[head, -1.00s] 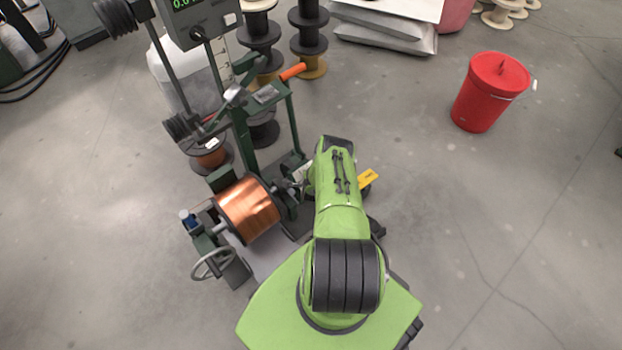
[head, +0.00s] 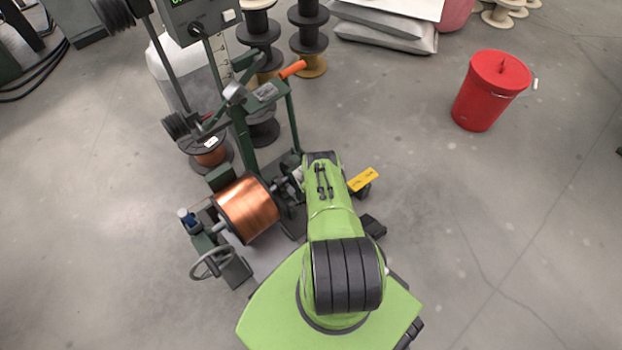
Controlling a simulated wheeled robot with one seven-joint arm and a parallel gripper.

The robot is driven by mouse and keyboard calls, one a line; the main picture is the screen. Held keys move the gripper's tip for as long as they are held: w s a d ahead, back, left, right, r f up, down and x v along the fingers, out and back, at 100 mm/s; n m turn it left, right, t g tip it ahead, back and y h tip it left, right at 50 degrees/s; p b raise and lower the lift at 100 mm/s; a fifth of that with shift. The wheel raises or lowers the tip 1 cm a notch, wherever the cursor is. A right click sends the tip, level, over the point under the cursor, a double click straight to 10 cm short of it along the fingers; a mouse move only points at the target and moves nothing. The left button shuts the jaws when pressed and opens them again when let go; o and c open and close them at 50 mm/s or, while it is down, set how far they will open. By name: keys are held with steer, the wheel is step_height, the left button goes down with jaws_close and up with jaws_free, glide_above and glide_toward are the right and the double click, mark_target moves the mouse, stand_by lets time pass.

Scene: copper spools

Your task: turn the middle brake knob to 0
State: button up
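The middle brake knob cannot be made out in the head view. A winding machine stands left of my arm, with a dark green frame (head: 243,136) and a copper-wound spool (head: 247,208) across its lower part. The green forearm of my arm reaches up to the machine's right side, close to the spool's right end. My gripper does not show clearly; the forearm and wrist hide it, so its fingers and any contact cannot be seen.
A handwheel (head: 212,262) sits at the machine's lower left, and an orange handle (head: 292,70) sticks out above. Dark spools (head: 259,27) stand behind. A red lidded bucket (head: 490,91) stands right on open floor.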

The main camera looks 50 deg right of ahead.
stand_by(0.4)
steer(key=o, duration=1)
steer(key=shift+o, duration=0.2)
